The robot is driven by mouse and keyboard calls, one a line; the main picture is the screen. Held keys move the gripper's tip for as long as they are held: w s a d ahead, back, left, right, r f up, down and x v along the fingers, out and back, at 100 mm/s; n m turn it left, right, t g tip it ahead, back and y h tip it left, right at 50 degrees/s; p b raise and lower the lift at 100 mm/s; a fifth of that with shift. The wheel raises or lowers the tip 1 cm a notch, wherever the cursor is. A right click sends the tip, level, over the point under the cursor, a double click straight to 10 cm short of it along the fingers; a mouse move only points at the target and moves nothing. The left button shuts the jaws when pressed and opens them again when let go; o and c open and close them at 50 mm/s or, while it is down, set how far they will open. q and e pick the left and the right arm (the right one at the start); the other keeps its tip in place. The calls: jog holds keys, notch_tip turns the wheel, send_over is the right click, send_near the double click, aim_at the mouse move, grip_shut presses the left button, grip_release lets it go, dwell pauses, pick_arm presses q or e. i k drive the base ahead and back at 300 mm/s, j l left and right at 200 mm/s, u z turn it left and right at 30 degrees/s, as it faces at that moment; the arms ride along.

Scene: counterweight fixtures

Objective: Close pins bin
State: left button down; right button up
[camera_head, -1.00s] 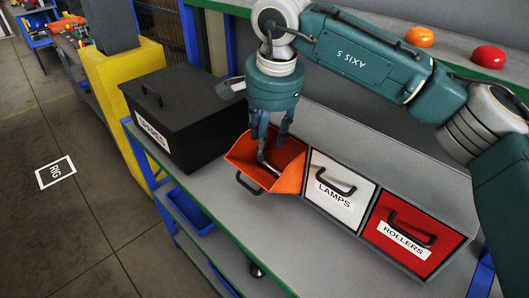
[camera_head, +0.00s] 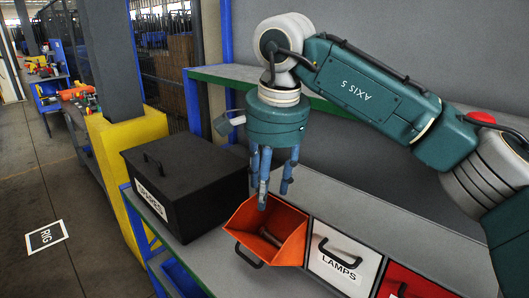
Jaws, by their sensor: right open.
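The orange bin (camera_head: 286,222) is tilted out at the front of the bin unit, its top open and its black handle (camera_head: 249,257) low on its front. No label shows on it, so I cannot read whether it is the pins bin. A greyish rod-like piece (camera_head: 270,238) lies inside. My right gripper (camera_head: 273,190) points down above the bin with its blue fingers spread and nothing between them. My left gripper is out of view.
The white LAMPS bin (camera_head: 333,277) and red ROLLERS bin (camera_head: 388,291) are to the right, the latter cut off. A black lidded box (camera_head: 195,196) stands to the left. A shelf (camera_head: 225,74) runs behind, with a red object (camera_head: 482,117).

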aim_at(289, 223)
jog(key=k+j, duration=0.35)
jog(key=j, duration=0.15)
jog(key=k+j, duration=0.35)
jog(key=j, duration=0.15)
